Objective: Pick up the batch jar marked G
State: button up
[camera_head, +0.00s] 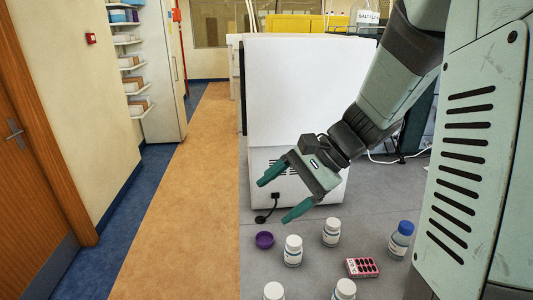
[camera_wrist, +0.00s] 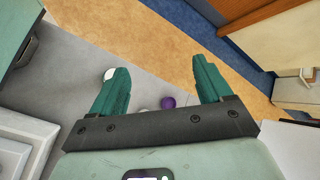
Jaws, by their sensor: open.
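Several small white jars with white lids and labels stand on the grey worktop in the head view: one at the left (camera_head: 293,252), one behind it (camera_head: 331,233), and two cut off by the bottom edge (camera_head: 273,292) (camera_head: 344,291). The label letters are too small to read, so I cannot tell which jar is G. My gripper (camera_head: 279,199) is open and empty, raised above the worktop, apart from the jars. In the wrist view its green fingers (camera_wrist: 160,68) are spread, and a white round top (camera_wrist: 109,74) shows partly behind the left finger.
A purple round dish (camera_head: 264,240) lies left of the jars; it also shows in the wrist view (camera_wrist: 168,102). A pink block with dark wells (camera_head: 362,268) and a blue-capped bottle (camera_head: 400,241) stand at the right. A large white box (camera_head: 300,100) stands behind.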

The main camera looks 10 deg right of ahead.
jog(key=w+d+f+m+t+y, duration=0.4)
jog(key=w+d+f+m, duration=0.15)
jog(key=w+f, duration=0.2)
jog(key=m+t+h, duration=0.1)
jog(key=m+t, duration=0.7)
jog(key=m, duration=0.3)
send_over(338, 227)
jog(key=s+a, duration=0.3)
jog(key=a, duration=0.2)
notch_tip(338, 227, down, 12)
jog(key=d+f+m+t+h, duration=0.1)
jog(key=d+f, duration=0.1)
jog(key=d+f+m+t+h, duration=0.1)
jog(key=d+f+m+h, duration=0.1)
jog(key=f, duration=0.1)
jog(key=d+f+m+t+h, duration=0.1)
jog(key=d+f+m+t, duration=0.1)
jog(key=shift+w+d+f+h, duration=0.1)
jog(key=shift+f+h, duration=0.2)
jog(key=shift+f, duration=0.1)
jog(key=shift+w+f+m, duration=0.15)
jog(key=shift+m, duration=0.1)
jog(key=shift+x, duration=3.55)
